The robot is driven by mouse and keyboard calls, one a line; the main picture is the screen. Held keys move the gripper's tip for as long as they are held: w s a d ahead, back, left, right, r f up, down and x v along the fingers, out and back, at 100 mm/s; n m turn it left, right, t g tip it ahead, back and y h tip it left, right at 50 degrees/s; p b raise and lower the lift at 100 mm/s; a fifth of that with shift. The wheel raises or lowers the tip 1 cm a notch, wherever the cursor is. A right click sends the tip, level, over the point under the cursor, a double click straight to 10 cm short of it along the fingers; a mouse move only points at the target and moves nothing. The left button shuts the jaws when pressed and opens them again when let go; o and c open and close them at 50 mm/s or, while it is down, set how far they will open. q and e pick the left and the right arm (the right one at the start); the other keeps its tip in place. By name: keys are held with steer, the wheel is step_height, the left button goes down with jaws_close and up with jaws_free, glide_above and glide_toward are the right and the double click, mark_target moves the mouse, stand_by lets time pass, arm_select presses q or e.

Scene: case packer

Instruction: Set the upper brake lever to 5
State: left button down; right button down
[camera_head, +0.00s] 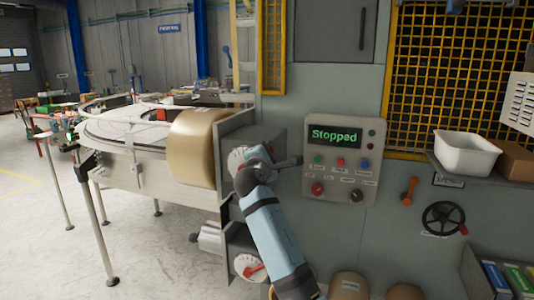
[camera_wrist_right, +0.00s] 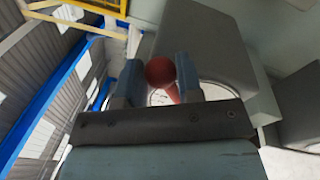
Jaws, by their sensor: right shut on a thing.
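The upper brake lever shows in the right wrist view as a red ball knob (camera_wrist_right: 160,71) on a red stem, between the two fingers of my right gripper (camera_wrist_right: 159,75). My right gripper is shut on this knob. In the head view my right gripper (camera_head: 250,160) is at the upper brake's pale dial (camera_head: 237,158), beside the brown roll. My gripper and wrist hide the upper lever there, and the number it points to cannot be read. My left gripper is not in view.
A lower dial with a red lever (camera_head: 254,269) sits below, beside my forearm. The control panel (camera_head: 341,158) reads "Stopped". A large brown roll (camera_head: 192,148) is to the left. An orange handle (camera_head: 410,191), a black handwheel (camera_head: 444,218) and a white bin (camera_head: 466,153) are to the right.

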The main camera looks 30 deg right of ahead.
steer(key=c, duration=0.8)
jaws_free()
steer(key=b+v, duration=0.2)
steer(key=v, duration=1.2)
steer(key=shift+w+f, duration=0.1)
